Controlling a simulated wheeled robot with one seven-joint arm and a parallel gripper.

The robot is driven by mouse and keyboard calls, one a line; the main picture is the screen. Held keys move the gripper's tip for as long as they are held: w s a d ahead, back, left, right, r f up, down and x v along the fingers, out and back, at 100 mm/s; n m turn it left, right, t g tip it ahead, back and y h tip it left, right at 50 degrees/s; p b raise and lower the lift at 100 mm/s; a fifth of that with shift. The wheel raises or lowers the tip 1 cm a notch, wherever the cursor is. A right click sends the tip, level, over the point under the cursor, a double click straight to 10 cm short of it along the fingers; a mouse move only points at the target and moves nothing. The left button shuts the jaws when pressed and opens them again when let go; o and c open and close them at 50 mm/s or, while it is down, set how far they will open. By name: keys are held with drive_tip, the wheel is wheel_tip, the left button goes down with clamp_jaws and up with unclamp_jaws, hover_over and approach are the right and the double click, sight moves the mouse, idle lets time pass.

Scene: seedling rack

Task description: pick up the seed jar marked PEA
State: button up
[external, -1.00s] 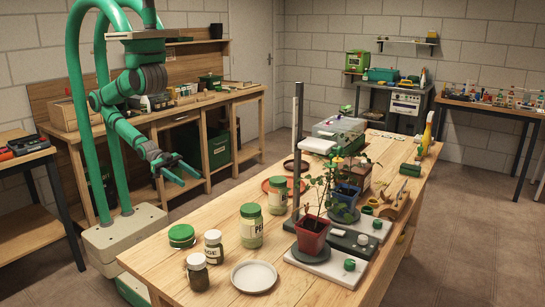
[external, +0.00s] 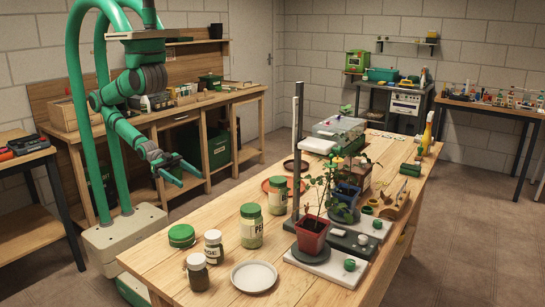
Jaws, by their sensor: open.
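The jar with a green lid whose label reads "PE" and a partly hidden last letter (external: 251,226) stands upright on the near half of the wooden table, just left of the dark upright post. A similar green-lidded jar (external: 278,196) stands behind it to the right, its label too small to read. My gripper (external: 190,172) is open and empty. It is beyond the table's left edge, up and to the left of both jars, and touches neither.
A dark post (external: 296,150) and a red-potted plant (external: 312,234) stand right of the jars.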

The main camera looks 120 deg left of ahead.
drive_tip(key=shift+m+g+h, duration=0.3)
drive_tip(key=shift+g+h, duration=0.2)
drive_tip(key=shift+h, duration=0.1)
drive_tip(key=r+x, duration=0.1)
drive_tip(key=x, duration=0.5)
drive_tip(key=r+x, duration=0.1)
drive_tip(key=x, duration=0.4)
drive_tip(key=w+r+x, duration=0.1)
drive_tip(key=x, duration=0.5)
drive_tip(key=shift+w+d+f, duration=0.15)
drive_tip(key=shift+w+d, duration=0.15)
drive_tip(key=shift+d, duration=0.05)
drive_tip(key=shift+m+g+h, duration=0.3)
drive_tip(key=shift+m+h, duration=0.2)
drive_tip(key=shift+h, duration=0.1)
drive_tip(key=w+d+r, duration=0.1)
drive_tip(key=w, duration=0.1)
drive_tip(key=w+r, duration=0.1)
drive_tip(key=w, duration=0.2)
drive_tip(key=w+d+r, duration=0.1)
drive_tip(key=w, duration=0.2)
drive_tip(key=shift+w+d, duration=0.25)
drive_tip(key=shift+d, duration=0.05)
drive_tip(key=m+g+h, duration=0.1)
drive_tip(key=m+h, duration=0.1)
approach(256, 218)
drive_tip(key=x, duration=1.1)
drive_tip(key=shift+s+f, duration=0.1)
drive_tip(key=shift+c, duration=0.4)
drive_tip(key=c, duration=1.7)
